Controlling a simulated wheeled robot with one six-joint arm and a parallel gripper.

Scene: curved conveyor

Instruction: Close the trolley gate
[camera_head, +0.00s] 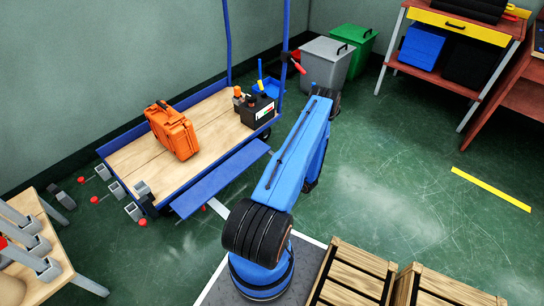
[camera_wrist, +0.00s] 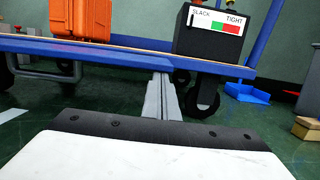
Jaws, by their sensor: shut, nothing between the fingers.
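The trolley (camera_head: 137,160) has a wooden deck and a blue frame with tall posts. Its gate, a flat blue panel (camera_head: 222,180), lies folded outward along the deck's near side, roughly level. In the wrist view the blue edge of the gate (camera_wrist: 90,48) crosses the upper left and ends near the middle. My gripper (camera_wrist: 162,80) is shut and empty, its grey fingertips just below or at the gate's right end; I cannot tell whether they touch. In the head view my blue arm hides my gripper.
An orange case (camera_head: 173,130) and a black box (camera_head: 258,110) labelled SLACK and TIGHT stand on the deck. Wooden crates (camera_head: 352,275) stand at the lower right. Grey and green bins (camera_head: 327,65) stand behind.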

